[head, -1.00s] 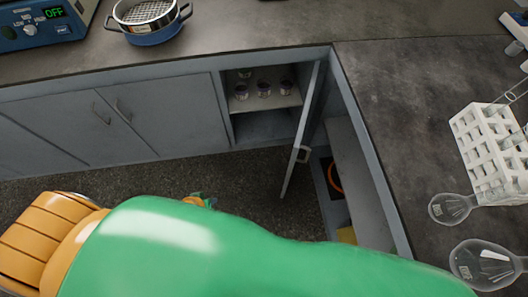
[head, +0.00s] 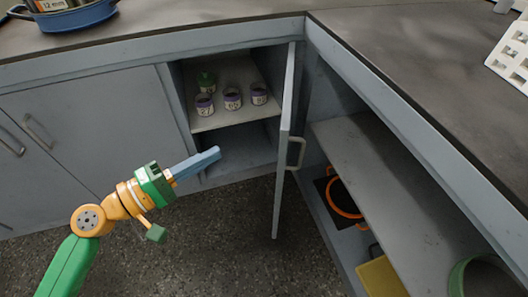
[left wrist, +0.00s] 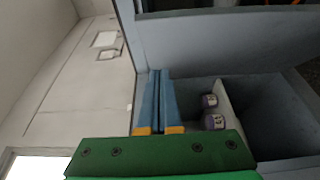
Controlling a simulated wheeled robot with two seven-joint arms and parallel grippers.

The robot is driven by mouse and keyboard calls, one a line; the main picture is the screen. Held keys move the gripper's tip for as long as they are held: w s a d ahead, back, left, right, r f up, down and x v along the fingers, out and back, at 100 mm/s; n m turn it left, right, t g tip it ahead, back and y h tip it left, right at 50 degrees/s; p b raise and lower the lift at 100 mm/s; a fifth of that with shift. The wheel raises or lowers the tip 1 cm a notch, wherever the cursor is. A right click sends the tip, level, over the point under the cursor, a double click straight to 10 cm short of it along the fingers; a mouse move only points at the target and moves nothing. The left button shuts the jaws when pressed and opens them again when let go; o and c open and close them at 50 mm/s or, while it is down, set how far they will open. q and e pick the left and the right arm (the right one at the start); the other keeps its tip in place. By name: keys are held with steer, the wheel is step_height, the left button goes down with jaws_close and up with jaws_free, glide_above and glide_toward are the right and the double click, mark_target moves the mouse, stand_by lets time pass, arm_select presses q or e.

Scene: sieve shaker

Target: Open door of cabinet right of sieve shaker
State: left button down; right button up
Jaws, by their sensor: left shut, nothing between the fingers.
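The cabinet door (head: 286,150) stands swung wide open in the head view, seen nearly edge-on, with its handle (head: 296,153) on the right side. The open cabinet shows a shelf (head: 235,113) with several small labelled jars (head: 232,99). My left gripper (head: 217,152) is shut and empty, its blue fingers pointing at the cabinet opening, left of the door and apart from it. In the left wrist view the shut fingers (left wrist: 159,74) are beside two jars (left wrist: 214,121). My right gripper is not in view.
Closed cabinet doors (head: 95,115) are at the left. At the right, an open cabinet has a shelf (head: 375,170), an orange ring-shaped item (head: 334,203) and a yellow item (head: 381,277). A white rack (head: 512,50) is on the right counter.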

arm_select(q)
steer(key=s+d+p+x, duration=0.1)
steer(key=s+p+x, duration=0.1)
steer(key=x, duration=1)
steer(key=shift+d+p, duration=0.35)
steer(key=shift+p, duration=0.5)
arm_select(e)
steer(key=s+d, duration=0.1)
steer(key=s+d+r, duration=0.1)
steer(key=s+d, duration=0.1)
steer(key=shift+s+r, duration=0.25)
arm_select(q)
steer(key=shift+r, duration=0.1)
